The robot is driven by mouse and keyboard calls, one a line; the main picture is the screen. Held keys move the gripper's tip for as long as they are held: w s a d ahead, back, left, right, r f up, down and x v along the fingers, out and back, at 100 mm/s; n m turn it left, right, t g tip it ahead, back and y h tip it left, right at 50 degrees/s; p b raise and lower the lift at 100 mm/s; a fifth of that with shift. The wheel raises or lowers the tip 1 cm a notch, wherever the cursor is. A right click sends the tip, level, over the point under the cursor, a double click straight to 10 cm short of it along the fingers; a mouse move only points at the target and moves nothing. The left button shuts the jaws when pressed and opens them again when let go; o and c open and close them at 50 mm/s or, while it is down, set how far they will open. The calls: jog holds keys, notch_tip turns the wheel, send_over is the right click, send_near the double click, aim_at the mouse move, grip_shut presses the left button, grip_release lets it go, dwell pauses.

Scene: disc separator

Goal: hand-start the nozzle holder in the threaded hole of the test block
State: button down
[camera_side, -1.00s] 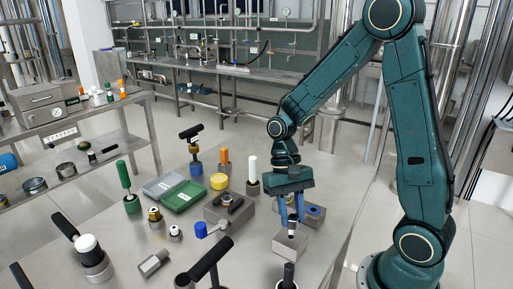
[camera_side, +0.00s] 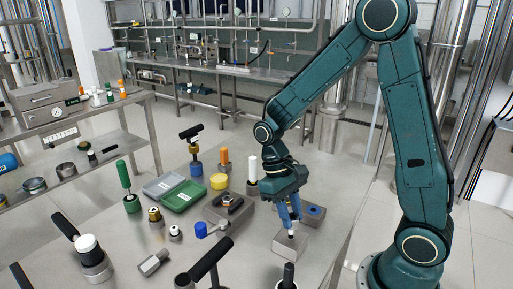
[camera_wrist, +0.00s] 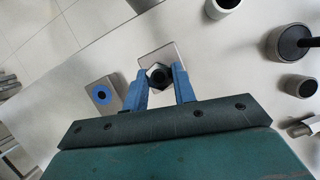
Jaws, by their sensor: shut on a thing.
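My gripper (camera_side: 290,212) has blue fingers and is tilted over a grey metal block (camera_side: 290,241), which I take to be the test block. In the wrist view the fingers (camera_wrist: 160,82) are shut on a nozzle holder (camera_wrist: 157,70), a hex-shaped metal piece with a dark round opening. The block shows behind it in the wrist view (camera_wrist: 174,50). In the side view only a small pale tip shows between the fingers, at the block's top. The hole is hidden, so I cannot tell whether the threads are engaged.
A second grey block with a blue ring (camera_side: 313,211) stands close behind and right of the gripper. A dark grey block (camera_side: 240,215) with a fitting is to the left.

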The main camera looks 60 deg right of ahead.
jog(key=shift+a+n+h, duration=0.15)
jog(key=shift+n+h, duration=0.75)
jog(key=shift+n, duration=1.3)
jog(key=shift+f, duration=1)
jog(key=shift+m+y, duration=0.7)
jog(key=shift+m, duration=1)
jog(key=shift+r, duration=0.1)
jog(key=shift+m, duration=0.4)
jog(key=shift+m+y, duration=0.6)
jog(key=shift+m, duration=0.6)
jog(key=shift+d, duration=0.2)
